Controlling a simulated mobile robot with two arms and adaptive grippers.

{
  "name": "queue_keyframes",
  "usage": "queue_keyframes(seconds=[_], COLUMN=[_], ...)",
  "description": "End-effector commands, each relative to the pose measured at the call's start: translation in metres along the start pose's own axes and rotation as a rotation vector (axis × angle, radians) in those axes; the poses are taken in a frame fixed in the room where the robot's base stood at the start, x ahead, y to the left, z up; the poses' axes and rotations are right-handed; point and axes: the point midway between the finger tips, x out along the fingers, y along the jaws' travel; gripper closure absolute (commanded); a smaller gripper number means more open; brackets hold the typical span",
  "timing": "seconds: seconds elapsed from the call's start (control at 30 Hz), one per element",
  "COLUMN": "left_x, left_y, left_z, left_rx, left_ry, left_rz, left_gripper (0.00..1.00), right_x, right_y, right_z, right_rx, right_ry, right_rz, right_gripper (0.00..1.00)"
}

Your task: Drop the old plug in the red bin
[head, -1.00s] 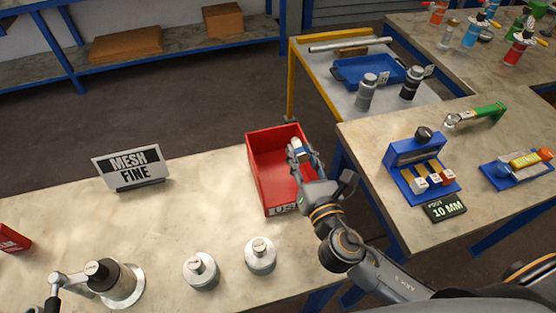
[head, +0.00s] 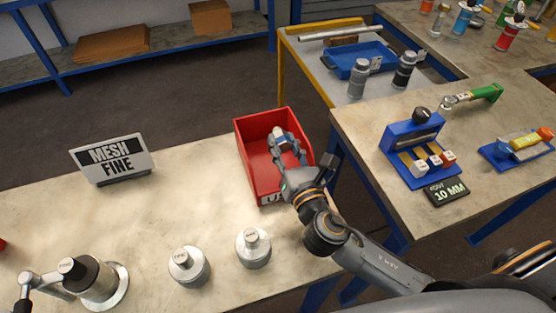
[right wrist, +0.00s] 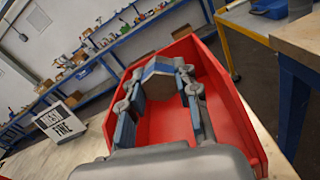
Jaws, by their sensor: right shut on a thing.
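The red bin (head: 252,160) stands open at the right end of the near workbench. My right gripper (head: 277,138) is over the bin's opening, with its fingers pointing to the bin's far part. It is shut on a small plug, whose pale end (head: 278,132) shows between the fingertips. In the right wrist view the plug (right wrist: 158,72) looks brownish with a blue-grey top edge, and the red bin wall (right wrist: 238,115) surrounds the fingers. The fingers hide much of the plug. My left gripper is not in view.
Two metal flanged pieces (head: 253,248) and (head: 188,267) stand in front of the bin. A flanged vessel with a handle (head: 95,282) is at lower left. A "MESH FINE" sign (head: 113,160) stands at left. A second bench (head: 365,135) is at right, past a gap.

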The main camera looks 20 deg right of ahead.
Motion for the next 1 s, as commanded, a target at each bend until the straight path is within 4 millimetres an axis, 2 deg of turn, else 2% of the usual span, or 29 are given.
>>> queue_keyframes(seconds=[0.2, 0.23, 0.33, 0.73, 0.87, 1.0], left_x=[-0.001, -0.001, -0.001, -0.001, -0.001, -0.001], left_y=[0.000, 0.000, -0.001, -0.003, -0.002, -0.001], left_z=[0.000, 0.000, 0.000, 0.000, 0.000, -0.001], left_rx=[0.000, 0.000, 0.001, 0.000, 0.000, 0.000], left_ry=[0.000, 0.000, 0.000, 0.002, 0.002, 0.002], left_rz=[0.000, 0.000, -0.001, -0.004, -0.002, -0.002], left_gripper=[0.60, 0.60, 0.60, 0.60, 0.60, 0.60], right_x=[0.000, 0.000, 0.000, -0.005, -0.023, -0.051], right_y=[0.000, 0.000, 0.000, 0.000, 0.000, 0.000], right_z=[0.002, 0.002, 0.001, 0.000, -0.001, -0.002], right_rx=[0.000, 0.000, -0.001, -0.001, -0.002, -0.001], right_ry=[-0.002, -0.002, -0.002, 0.001, 0.004, 0.006], right_rz=[0.001, 0.001, 0.000, 0.000, 0.000, 0.001], right_gripper=[1.00, 0.63, 0.42, 0.42, 0.42, 0.42])
